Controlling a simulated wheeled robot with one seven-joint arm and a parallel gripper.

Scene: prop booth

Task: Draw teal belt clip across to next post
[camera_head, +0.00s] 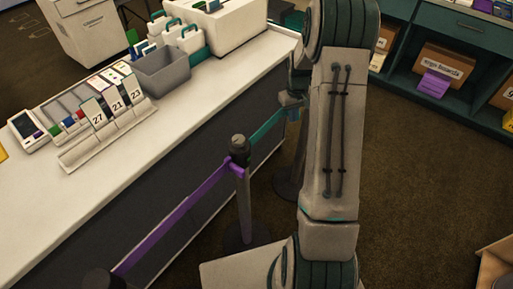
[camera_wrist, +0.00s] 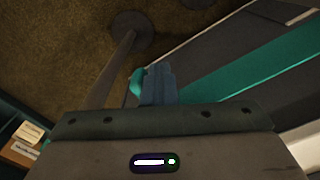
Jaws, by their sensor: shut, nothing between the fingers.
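The teal belt (camera_head: 266,130) stretches from the head of the near post (camera_head: 240,170) to the far post (camera_head: 300,150), partly hidden by my arm. In the wrist view the teal belt (camera_wrist: 255,68) runs in from the right and passes behind my gripper. A small teal piece (camera_wrist: 137,82), seemingly the clip end, shows just left of my fingers, close to the dark post pole (camera_wrist: 112,68). Whether it is latched to the post is hidden. My gripper (camera_wrist: 158,84) is shut with nothing between its fingers; it also shows at the belt's far end in the head view (camera_head: 290,99).
A purple belt (camera_head: 180,215) runs from the near post to another post (camera_head: 103,280) at the lower left. The long white counter (camera_head: 190,110) stands alongside, left of the belts. Teal shelves (camera_head: 430,50) stand at the upper right. Brown carpet (camera_head: 410,180) is open on the right.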

